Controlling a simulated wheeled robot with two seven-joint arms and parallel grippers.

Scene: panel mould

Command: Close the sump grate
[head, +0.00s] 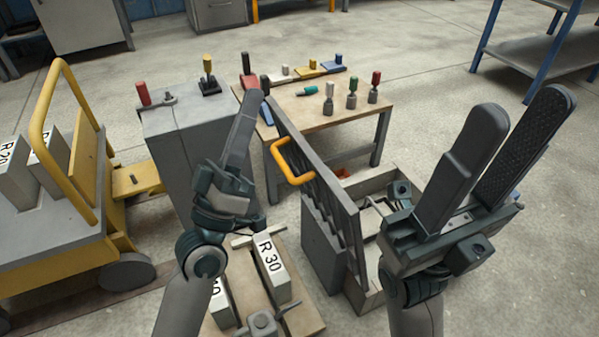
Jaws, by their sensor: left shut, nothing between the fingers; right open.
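The sump grate (322,203) is a dark grey slatted panel standing steeply tilted, open, along the left side of the sump box. Its orange handle (291,165) sticks out on its left face. The sump box (363,290) is a light open-topped frame with pipes inside, partly hidden by my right gripper. My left gripper (249,103) is shut and empty, pointing up, just left of the grate and its handle; I see no contact. My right gripper (519,115) is open and empty, its two fingers pointing up, in front and right of the sump box.
A wooden table (325,117) with coloured-handled tools stands behind the grate. A grey cabinet (170,125) and a yellow cart (60,235) are at the left. A board with R 30 blocks (270,265) lies low in front. The floor at the right is mostly clear.

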